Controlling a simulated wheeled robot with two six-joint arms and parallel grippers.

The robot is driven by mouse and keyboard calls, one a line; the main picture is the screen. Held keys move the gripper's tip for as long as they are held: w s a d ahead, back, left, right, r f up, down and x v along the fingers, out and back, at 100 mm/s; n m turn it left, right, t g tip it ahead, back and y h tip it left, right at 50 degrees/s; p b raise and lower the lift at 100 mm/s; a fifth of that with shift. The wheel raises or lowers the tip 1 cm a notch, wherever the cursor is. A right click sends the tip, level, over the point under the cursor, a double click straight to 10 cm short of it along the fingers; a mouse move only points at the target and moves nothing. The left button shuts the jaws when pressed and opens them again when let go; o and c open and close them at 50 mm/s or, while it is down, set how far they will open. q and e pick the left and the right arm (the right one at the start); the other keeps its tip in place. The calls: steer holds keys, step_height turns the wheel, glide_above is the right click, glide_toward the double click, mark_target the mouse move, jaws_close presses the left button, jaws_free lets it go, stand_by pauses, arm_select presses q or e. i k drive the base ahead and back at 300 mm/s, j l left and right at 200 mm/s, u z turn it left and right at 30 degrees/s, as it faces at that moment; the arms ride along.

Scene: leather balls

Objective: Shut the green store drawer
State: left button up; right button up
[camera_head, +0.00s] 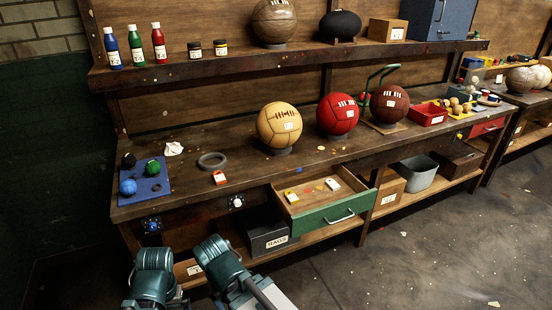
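The green store drawer (322,217) sits under the front edge of the workbench and is pulled open. Its front is green with a pale bar handle (339,217). A yellow-topped tag (291,196), a red-and-white tag (333,184) and small flat pieces lie on its wooden floor. Parts of my two arms show at the bottom left, short of the bench and apart from the drawer. Neither gripper's fingertips can be made out.
A tan ball (279,126), a red ball (337,114) and a brown ball (389,103) stand on the workbench (228,145). A box marked RAGS (269,240) sits on the lower shelf beside the drawer. A grey tub (417,174) stands to the right. The floor (430,240) in front is clear.

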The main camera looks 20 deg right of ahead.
mark_target(319, 194)
steer(key=z, duration=1.35)
steer(key=i+j, duration=0.2)
steer(key=i, duration=0.2)
steer(key=i+j+u, duration=0.1)
steer(key=i+j, duration=0.15)
steer(key=i, duration=0.15)
